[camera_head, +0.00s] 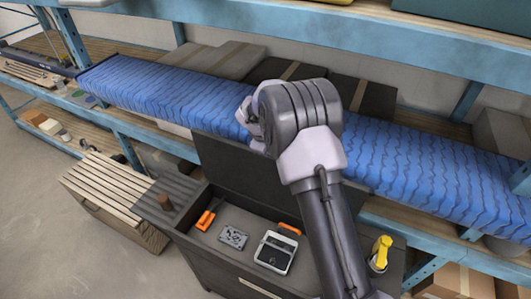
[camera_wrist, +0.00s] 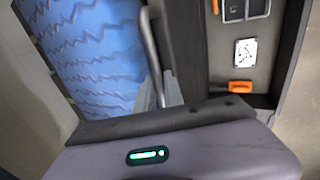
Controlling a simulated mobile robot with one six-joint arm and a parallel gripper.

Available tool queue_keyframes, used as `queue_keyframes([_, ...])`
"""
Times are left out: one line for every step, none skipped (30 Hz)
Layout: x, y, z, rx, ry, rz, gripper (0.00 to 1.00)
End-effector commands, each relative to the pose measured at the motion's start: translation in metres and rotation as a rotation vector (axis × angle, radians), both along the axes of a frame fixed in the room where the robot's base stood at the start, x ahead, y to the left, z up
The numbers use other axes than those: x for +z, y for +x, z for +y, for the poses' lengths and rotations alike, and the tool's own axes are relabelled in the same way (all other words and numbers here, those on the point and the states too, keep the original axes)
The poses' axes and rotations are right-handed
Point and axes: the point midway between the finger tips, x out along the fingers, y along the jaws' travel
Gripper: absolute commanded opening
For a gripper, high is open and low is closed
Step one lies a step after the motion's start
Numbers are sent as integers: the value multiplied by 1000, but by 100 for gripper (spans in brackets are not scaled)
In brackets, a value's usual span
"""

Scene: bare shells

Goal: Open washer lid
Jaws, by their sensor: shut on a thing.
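No round drum or washer tub shows; the task's unit appears as a dark grey chest (camera_head: 222,268) with a raised dark panel, the lid (camera_head: 232,166), along its back. The lid stands steeply up, and the space in front of it is exposed. In the wrist view the lid (camera_wrist: 186,48) is a dark strip beside a grey metal bar. My gripper (camera_head: 250,120) is at the lid's upper edge, partly hidden by my wrist, and is shut on the lid.
Inside the chest lie an orange-handled tool (camera_head: 206,219), a patterned plate (camera_head: 233,237) and a metal-framed box (camera_head: 276,252). A yellow tool (camera_head: 381,252) stands at right. A blue padded surface (camera_head: 405,158) on a shelf rack is close behind. A slatted crate (camera_head: 108,190) stands left; floor beyond is clear.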

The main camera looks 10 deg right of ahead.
Motion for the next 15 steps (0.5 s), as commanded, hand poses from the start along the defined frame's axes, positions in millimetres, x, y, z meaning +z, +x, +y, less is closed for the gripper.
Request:
queue_keyframes([0,1,-2,-1,-1,2,0])
queue_keyframes([0,2,-3,-1,0,3,0])
queue_keyframes([-1,3,-4,-1,0,3,0])
queue_keyframes([-1,4,-4,-1,0,3,0])
queue_keyframes([-1,4,-5,-1,0,3,0])
queue_keyframes([-1,5,-5,-1,0,3,0])
queue_keyframes([-1,5,-5,-1,-1,3,0])
queue_keyframes([-1,5,-5,-1,-1,3,0])
queue_keyframes([-1,5,-5,-1,-1,3,0])
queue_keyframes([-1,5,-5,-1,-1,3,0])
queue_keyframes([-1,5,-5,-1,-1,3,0])
queue_keyframes([-1,5,-5,-1,0,4,0])
queue_keyframes([-1,5,-5,-1,0,4,0])
queue_keyframes([-1,5,-5,-1,0,4,0])
queue_keyframes([-1,5,-5,-1,0,4,0])
